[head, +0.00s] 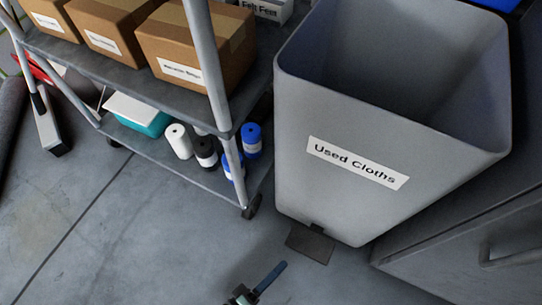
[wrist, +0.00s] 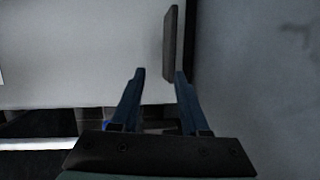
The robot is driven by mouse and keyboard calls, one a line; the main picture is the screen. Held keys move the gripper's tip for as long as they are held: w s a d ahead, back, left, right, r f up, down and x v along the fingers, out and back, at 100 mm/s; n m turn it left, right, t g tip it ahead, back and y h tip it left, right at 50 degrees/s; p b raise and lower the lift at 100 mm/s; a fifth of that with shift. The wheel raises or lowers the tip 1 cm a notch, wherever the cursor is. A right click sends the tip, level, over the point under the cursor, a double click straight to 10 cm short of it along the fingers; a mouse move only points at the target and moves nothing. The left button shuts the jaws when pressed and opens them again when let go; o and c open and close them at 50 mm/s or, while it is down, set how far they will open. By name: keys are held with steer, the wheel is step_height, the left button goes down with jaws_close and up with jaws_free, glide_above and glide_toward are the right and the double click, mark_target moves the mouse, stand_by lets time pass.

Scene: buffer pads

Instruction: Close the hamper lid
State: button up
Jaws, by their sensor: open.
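The grey hamper (head: 420,150), labelled "Used Cloths", stands upright at the right of the head view with its top open. No lid shows in either view. A dark pedal plate (head: 310,245) sits at the foot of its front, near the floor. My gripper (head: 265,281) is low over the floor, in front and slightly left of the pedal, partly cut off by the frame's bottom edge. In the wrist view my gripper (wrist: 160,75) is open and empty. The pedal (wrist: 172,45) appears edge-on just beyond the right fingertip; contact cannot be told.
A metal shelf cart (head: 232,130) stands left of the hamper, with cardboard boxes (head: 195,50) above and bottles (head: 205,150) below. A grey cabinet (head: 480,245) with a handle is at the right. The floor (head: 130,230) is clear at front left.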

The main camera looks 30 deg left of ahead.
steer(key=shift+v, duration=0.95)
steer(key=shift+f, duration=0.2)
